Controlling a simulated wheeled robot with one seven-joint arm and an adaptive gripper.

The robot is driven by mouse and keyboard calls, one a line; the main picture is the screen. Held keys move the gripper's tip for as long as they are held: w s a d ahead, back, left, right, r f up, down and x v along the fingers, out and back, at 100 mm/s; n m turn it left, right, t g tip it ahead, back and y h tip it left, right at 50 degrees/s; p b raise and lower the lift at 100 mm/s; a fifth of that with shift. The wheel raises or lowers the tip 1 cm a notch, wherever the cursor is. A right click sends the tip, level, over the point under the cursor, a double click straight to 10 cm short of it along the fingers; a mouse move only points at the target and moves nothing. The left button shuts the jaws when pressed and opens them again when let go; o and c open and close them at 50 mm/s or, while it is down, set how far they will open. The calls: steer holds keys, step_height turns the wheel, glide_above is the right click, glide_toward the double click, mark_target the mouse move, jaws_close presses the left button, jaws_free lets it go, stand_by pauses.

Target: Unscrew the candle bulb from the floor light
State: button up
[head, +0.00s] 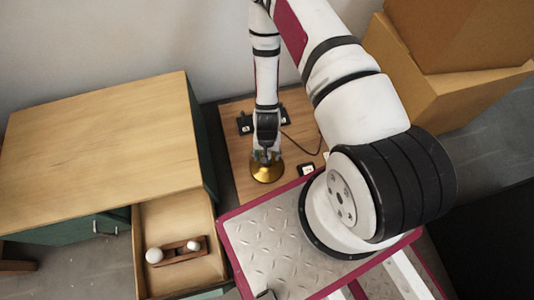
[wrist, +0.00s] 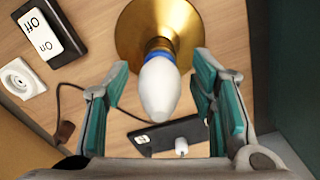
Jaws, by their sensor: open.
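The candle bulb (wrist: 160,88) is white and sits upright in the floor light (wrist: 140,32), which has a round brass base and a blue ring at the socket. In the head view the brass base (head: 267,171) stands on the wooden board, and the bulb is hidden behind my gripper. My gripper (wrist: 160,100) is open, with one teal-padded finger on each side of the bulb. A gap shows between the bulb and each finger. In the head view my gripper (head: 267,152) is right above the floor light.
A black switch box marked On and Off (wrist: 50,35), a white round socket (wrist: 22,80) and a black block (wrist: 165,135) lie around the light. An open drawer (head: 160,215) holds a wooden holder with two white bulbs (head: 155,255). Cardboard boxes (head: 420,85) stand at right.

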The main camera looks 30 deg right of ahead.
steer(key=c, duration=1.1)
steer(key=n, duration=0.4)
steer(key=shift+n, duration=0.3)
steer(key=shift+c, duration=0.2)
steer(key=n, duration=0.3)
steer(key=shift+n+b, duration=0.3)
steer(key=shift+w+n, duration=0.1)
steer(key=shift+n, duration=1.1)
steer(key=n, duration=0.5)
steer(key=shift+n, duration=0.3)
steer(key=n, duration=0.6)
steer(key=shift+a+b, duration=0.1)
steer(key=shift+b, duration=0.25)
steer(key=shift+r+p, duration=1.85)
steer(key=shift+r, duration=0.75)
